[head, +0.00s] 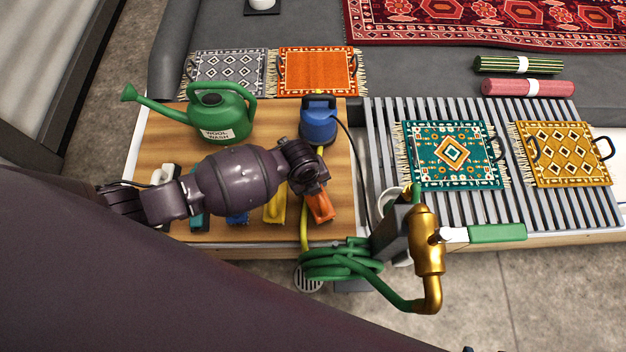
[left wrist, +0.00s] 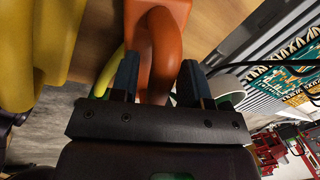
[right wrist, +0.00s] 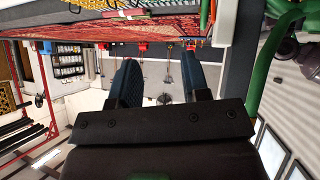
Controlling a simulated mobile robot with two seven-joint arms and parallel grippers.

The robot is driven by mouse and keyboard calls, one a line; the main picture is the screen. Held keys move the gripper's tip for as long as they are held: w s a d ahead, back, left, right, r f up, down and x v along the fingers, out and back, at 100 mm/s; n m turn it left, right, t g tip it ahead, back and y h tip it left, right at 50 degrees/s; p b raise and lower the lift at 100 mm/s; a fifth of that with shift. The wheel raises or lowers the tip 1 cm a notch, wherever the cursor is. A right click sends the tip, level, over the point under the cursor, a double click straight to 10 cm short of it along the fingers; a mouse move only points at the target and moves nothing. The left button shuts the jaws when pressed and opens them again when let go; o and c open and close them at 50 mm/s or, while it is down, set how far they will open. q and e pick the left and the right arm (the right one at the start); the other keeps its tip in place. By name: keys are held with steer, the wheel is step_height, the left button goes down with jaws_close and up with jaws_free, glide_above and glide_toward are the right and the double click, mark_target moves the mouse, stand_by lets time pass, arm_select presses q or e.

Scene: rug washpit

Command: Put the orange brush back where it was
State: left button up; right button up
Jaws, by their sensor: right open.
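The orange brush (head: 320,207) is at the right end of a row of brushes on the wooden board (head: 165,150), just right of the yellow brush (head: 275,208). My left gripper (head: 315,185) is over it and hides part of it in the head view. In the left wrist view the brush's orange handle (left wrist: 160,60) lies between the two fingers (left wrist: 160,80), which are spread wide around it. Whether either finger touches it is hard to tell. My right gripper (right wrist: 158,75) is open and empty in the right wrist view, away from the board.
A green watering can (head: 222,115) and a blue container (head: 319,120) stand behind the brushes. A coiled green hose (head: 342,262) and a brass spray nozzle (head: 428,245) are at the board's front right. Small rugs (head: 452,155) lie on the slatted rack.

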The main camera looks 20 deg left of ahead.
arm_select(q)
steer(key=shift+o, duration=0.3)
steer(key=shift+r, duration=0.1)
steer(key=shift+r, duration=0.35)
steer(key=v, duration=0.1)
steer(key=p+v, duration=0.1)
steer(key=v, duration=0.1)
steer(key=p+v, duration=0.1)
steer(key=shift+w+r, duration=0.25)
steer(key=shift+r, duration=0.15)
steer(key=p+v, duration=0.3)
steer(key=v, duration=0.3)
steer(key=shift+s+a+r, duration=0.15)
steer(key=shift+s+r, duration=0.15)
steer(key=shift+s, duration=0.05)
arm_select(e)
steer(key=shift+s+d+r+m+g, duration=0.1)
steer(key=shift+s+d+m+g, duration=0.1)
steer(key=shift+s+d+m, duration=0.15)
steer(key=shift+s+d+r+m+g, duration=0.1)
steer(key=shift+s+m+g, duration=0.15)
steer(key=shift+s, duration=0.2)
steer(key=shift+w+r, duration=0.2)
